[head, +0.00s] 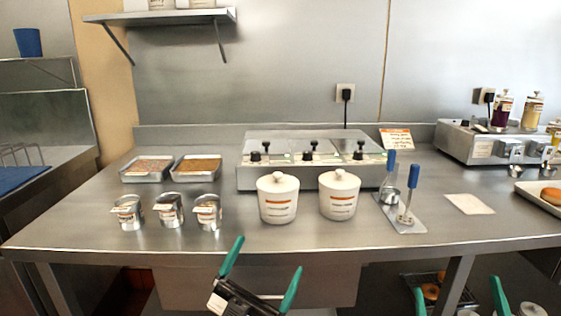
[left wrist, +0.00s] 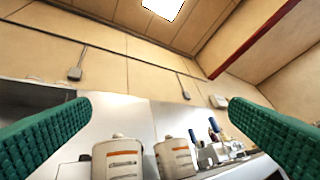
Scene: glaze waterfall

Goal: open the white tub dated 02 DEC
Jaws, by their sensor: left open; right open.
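Two white tubs with knobbed lids on stand side by side on the steel counter, a left tub (head: 278,210) and a right tub (head: 339,205). Each has an orange-banded label; the dates are too small to read, so I cannot tell which is 02 DEC. In the left wrist view they show low in the picture, the left tub (left wrist: 117,163) and the right tub (left wrist: 177,161). My left gripper (head: 268,256) is open and empty at the counter's front edge, nearer me than the tubs. My right gripper (head: 457,290) is open and empty, low at the bottom right.
A grey appliance with black knobs (head: 312,178) stands behind the tubs. Several metal cups (head: 170,211) stand left, with two trays (head: 147,169) behind. A stand with blue-handled tools (head: 407,225) is close on the right. The counter before the tubs is clear.

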